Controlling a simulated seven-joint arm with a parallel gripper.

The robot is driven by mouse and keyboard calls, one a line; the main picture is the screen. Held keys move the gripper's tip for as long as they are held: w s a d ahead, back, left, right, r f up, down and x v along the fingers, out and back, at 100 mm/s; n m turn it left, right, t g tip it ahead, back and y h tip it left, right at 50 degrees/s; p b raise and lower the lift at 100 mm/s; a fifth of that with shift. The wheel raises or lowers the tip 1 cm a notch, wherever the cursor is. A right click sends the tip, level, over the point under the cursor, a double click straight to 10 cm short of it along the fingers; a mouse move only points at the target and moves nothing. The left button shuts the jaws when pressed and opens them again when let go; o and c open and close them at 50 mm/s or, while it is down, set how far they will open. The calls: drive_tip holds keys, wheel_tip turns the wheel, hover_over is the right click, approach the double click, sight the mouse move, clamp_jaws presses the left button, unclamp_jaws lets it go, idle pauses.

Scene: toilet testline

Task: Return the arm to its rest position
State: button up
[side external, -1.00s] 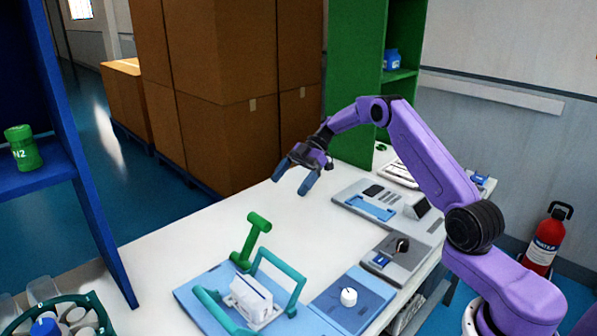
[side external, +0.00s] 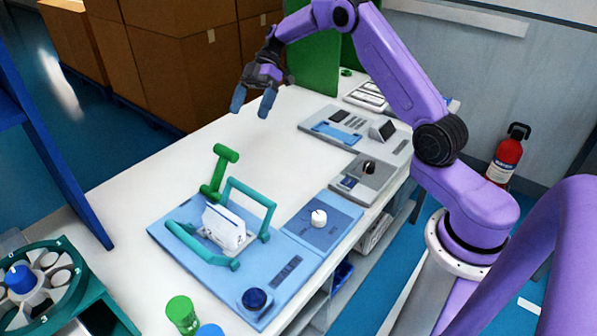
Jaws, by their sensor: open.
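My purple arm reaches over the white table (side external: 145,180) from its mount at the right. My gripper (side external: 253,102) is open and empty, with its two blue fingers pointing down above the far left part of the table. It is apart from everything on the table. A blue test station (side external: 180,258) with teal handles, a green lever (side external: 219,172) and a white block (side external: 224,228) stands on the near part of the table, well below and in front of my gripper.
A panel with a white knob (side external: 318,217), a grey panel with a black knob (side external: 366,172) and a grey device (side external: 392,140) line the right edge. A round teal holder (side external: 75,290) is at near left. The table's middle is clear.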

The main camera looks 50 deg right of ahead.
drive_tip(key=s+a+r+m+g+h, duration=0.1)
drive_tip(key=s+a+r+h, duration=0.15)
drive_tip(key=s+a, duration=0.55)
drive_tip(key=s+a+r+m+g+h, duration=0.15)
drive_tip(key=s+a+h, duration=0.3)
drive_tip(key=s, duration=0.65)
drive_tip(key=s+d+f+m+t+h, duration=0.1)
drive_tip(key=s+d+t, duration=0.1)
drive_tip(key=s, duration=0.9)
drive_tip(key=s+d+f+m+t+h, duration=0.1)
drive_tip(key=s+d, duration=0.3)
drive_tip(key=s, duration=0.6)
drive_tip(key=shift+s+f+t, duration=0.15)
drive_tip(key=shift+s+t, duration=0.2)
drive_tip(key=shift+t, duration=0.5)
